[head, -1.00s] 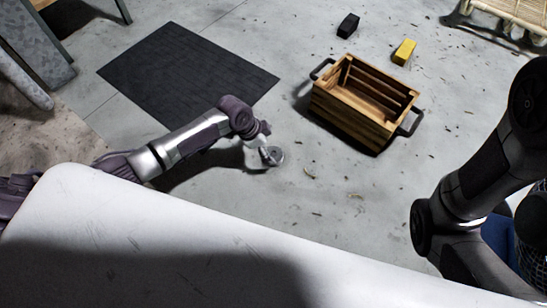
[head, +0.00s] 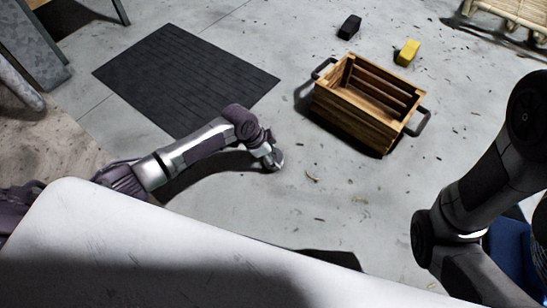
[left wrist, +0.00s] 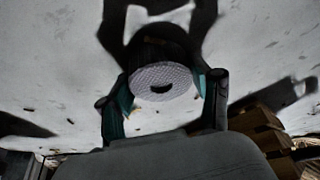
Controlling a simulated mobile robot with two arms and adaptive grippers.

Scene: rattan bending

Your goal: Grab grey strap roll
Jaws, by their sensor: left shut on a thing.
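The grey strap roll (left wrist: 162,76) shows in the left wrist view as a round, textured light disc with a dark slot in its middle. My left gripper (left wrist: 165,92) has one finger on each side of it and is shut on it. In the head view, my left gripper (head: 271,158) is low over the concrete floor, left of the wooden crate, and largely covers the roll (head: 279,161). I cannot tell whether the roll touches the floor. My right arm enters at the right of the head view, but its gripper is out of view.
A wooden crate (head: 352,125) with dark handles stands right of my left gripper. A black mat (head: 180,80) lies behind my left arm. A black block (head: 349,27) and a yellow block (head: 407,52) lie beyond the crate. A white surface (head: 150,235) fills the lower left.

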